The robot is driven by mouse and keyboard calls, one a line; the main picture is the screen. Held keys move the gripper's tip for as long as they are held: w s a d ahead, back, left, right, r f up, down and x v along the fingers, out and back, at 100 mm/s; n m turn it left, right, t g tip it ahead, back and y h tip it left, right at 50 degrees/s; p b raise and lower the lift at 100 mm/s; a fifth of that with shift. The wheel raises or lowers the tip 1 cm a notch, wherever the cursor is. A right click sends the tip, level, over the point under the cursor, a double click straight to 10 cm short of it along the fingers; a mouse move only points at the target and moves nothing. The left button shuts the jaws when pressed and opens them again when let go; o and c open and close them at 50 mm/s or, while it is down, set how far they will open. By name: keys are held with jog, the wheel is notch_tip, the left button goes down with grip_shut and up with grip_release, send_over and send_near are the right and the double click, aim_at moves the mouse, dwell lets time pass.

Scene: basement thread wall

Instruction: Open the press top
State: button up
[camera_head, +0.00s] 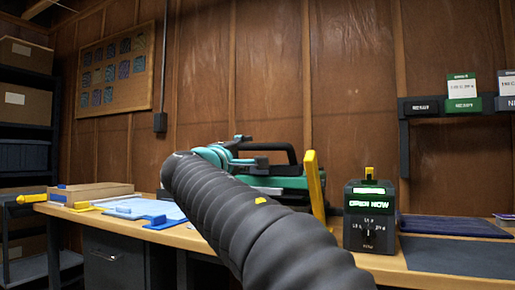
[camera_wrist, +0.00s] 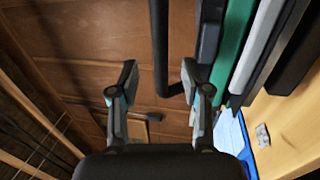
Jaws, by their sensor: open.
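The press (camera_head: 290,182) stands on the workbench by the wall, a flat teal-green body with a black handle (camera_head: 290,148) on top. Its top looks lowered onto the base, though my arm hides much of its front and left. My gripper (camera_head: 232,152) is at the press's upper left in the head view. In the wrist view my gripper (camera_wrist: 159,72) is open, and the black handle bar (camera_wrist: 160,45) shows between its two fingers, with no visible contact. I cannot tell whether the bar is within the fingers or just beyond them. The press's green side (camera_wrist: 232,45) lies to the right.
A yellow upright piece (camera_head: 314,185) and a dark box reading "OPEN NOW" (camera_head: 370,230) stand right of the press. A dark mat (camera_head: 458,257) lies at the right.

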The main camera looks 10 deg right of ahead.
aim_at(256, 147)
jog(key=p+x, duration=0.1)
jog(key=x, duration=0.6)
jog(key=shift+w+d+r, duration=0.1)
jog(key=shift+w+d, duration=0.1)
jog(key=shift+d, duration=0.05)
grip_shut()
